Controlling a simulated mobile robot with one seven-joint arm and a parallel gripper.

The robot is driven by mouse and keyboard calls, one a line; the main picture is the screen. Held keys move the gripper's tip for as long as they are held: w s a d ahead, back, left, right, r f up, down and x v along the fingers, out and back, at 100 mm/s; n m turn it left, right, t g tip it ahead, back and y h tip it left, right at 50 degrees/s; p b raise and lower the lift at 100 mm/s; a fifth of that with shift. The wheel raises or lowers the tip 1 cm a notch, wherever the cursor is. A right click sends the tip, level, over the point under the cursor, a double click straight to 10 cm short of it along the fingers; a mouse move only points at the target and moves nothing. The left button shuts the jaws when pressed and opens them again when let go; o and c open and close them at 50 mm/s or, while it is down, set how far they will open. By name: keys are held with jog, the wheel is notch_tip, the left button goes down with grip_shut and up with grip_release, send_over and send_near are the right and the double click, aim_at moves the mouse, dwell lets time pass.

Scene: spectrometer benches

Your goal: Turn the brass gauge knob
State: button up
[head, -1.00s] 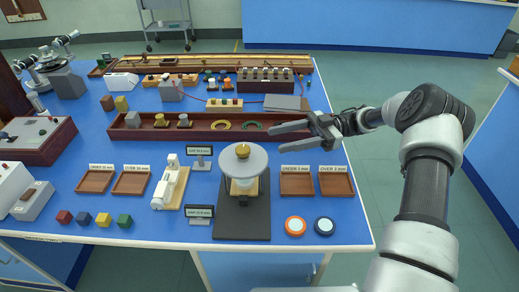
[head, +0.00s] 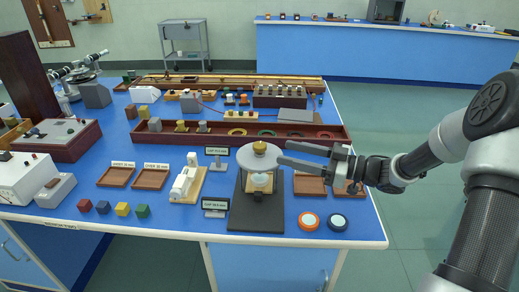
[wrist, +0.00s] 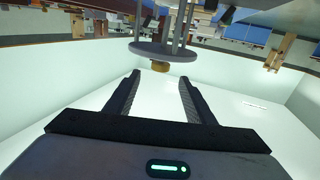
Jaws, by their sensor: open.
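The brass knob (head: 259,147) sits on top of a round grey disc (head: 251,160), which stands on a dark base plate (head: 256,212). My gripper (head: 282,152) is open, just right of the disc, its fingers pointing left toward the knob. In the wrist view, which looks upside down, the knob (wrist: 160,66) appears under the disc (wrist: 150,49). It lies just beyond and between the tips of my open gripper (wrist: 159,77), with nothing between the fingers. I see no contact with the knob.
Small labelled signs (head: 215,204) stand left of the base plate, beside a white instrument on a wooden board (head: 186,183). Wooden trays (head: 309,184) lie under my gripper. A long dark-red tray (head: 170,138) runs behind. Orange (head: 309,221) and dark (head: 337,222) round pieces lie at the front right.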

aim_at(260, 144)
jog(key=b+x, duration=0.1)
jog(key=x, duration=0.8)
jog(key=shift+w+a, duration=0.1)
jog(key=shift+a, duration=0.25)
jog(key=shift+c, duration=0.4)
jog(key=c, duration=1)
jog(key=shift+w+r+n+g+p, duration=0.15)
jog(key=shift+n+g+p, duration=0.15)
jog(key=shift+g, duration=0.2)
jog(key=shift+n+g, duration=0.3)
jog(key=shift+g, duration=0.1)
jog(key=shift+g+y, duration=0.3)
jog(key=o, duration=1.1)
